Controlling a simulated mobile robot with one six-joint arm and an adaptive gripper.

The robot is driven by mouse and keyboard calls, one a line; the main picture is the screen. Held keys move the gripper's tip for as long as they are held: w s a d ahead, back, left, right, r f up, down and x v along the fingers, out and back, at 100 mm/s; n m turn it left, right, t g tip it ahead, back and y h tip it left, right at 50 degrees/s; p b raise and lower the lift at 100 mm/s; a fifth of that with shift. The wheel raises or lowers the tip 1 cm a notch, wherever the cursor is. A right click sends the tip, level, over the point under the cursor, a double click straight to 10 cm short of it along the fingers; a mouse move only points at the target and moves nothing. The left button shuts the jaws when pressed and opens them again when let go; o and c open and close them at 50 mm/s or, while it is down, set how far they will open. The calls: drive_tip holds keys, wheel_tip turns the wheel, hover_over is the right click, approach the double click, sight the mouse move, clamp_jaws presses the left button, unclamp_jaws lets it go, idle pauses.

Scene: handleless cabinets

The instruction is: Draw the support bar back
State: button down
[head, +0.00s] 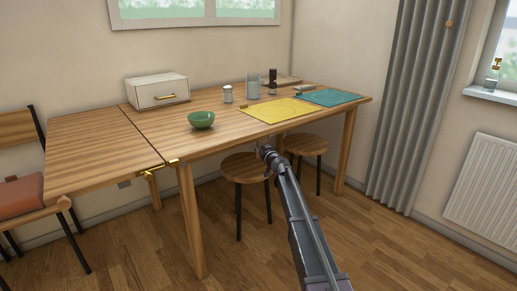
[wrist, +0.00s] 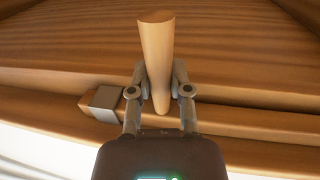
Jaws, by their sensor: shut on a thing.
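My gripper (head: 266,152) is at the front edge of the wooden table (head: 222,146), low, near a stool. In the wrist view my gripper (wrist: 160,82) is shut on a round, light wooden peg (wrist: 156,45), with one finger on each side. Behind the peg a long wooden bar (wrist: 235,118) runs across the picture under the tabletop. A grey block (wrist: 104,100) sits on the wood left of the peg. Whether the peg is fixed to the bar is hidden by the fingers. The table's left leaf (head: 90,150) is raised and looks level.
The leaf is bare; brass fittings (head: 152,172) show at its seam. Stools (head: 245,168) stand below. A chair (head: 30,195) is at left.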

drive_tip(key=shift+w+d+h, duration=0.3)
drive_tip(key=shift+d, duration=0.3)
drive_tip(key=c, duration=0.5)
unclamp_jaws()
drive_tip(key=shift+c, duration=0.2)
drive_tip(key=shift+s+a, duration=0.1)
drive_tip(key=shift+a, duration=0.1)
drive_tip(key=shift+a, duration=0.1)
drive_tip(key=shift+s, duration=0.1)
drive_tip(key=v, duration=1.2)
drive_tip(key=shift+f, duration=0.2)
